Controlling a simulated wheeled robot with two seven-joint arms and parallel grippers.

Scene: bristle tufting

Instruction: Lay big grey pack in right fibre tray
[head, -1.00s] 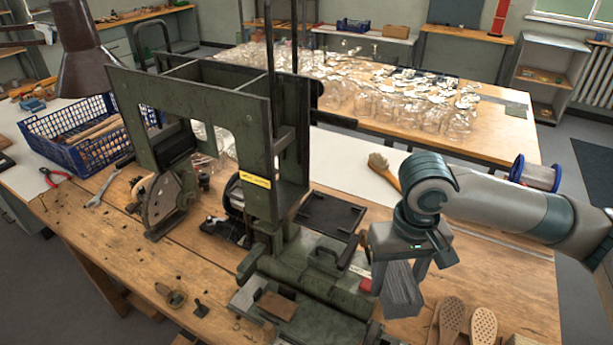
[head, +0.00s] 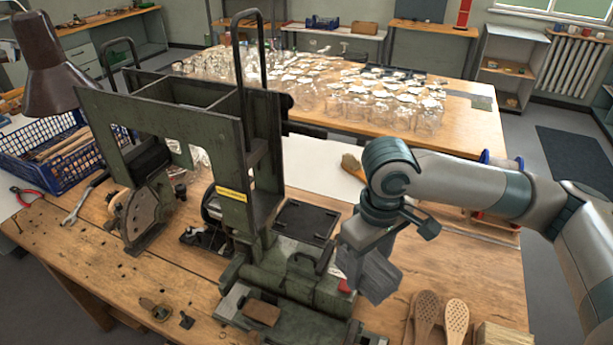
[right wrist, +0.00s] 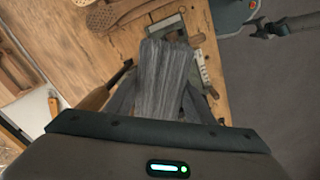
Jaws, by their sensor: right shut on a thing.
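The big grey pack (head: 376,278) is a bundle of grey fibres. My right gripper (head: 366,262) is shut on it and holds it tilted, in front of and to the right of the black tray. In the right wrist view the pack (right wrist: 162,78) sticks out between the fingers of my right gripper (right wrist: 160,100). The right fibre tray (head: 306,222) seems to be the flat black tray beside the green machine; no pack shows on it. Another black tray (head: 207,241) lies partly hidden behind the machine frame. My left gripper is not in view.
The tall green machine (head: 232,150) stands left of the pack, with its base in front of the tray. Wooden brush bodies (head: 440,315) lie at the front right. A brush (head: 350,163) and a wire spool (head: 487,160) are behind my right arm. A blue crate (head: 60,165) stands left.

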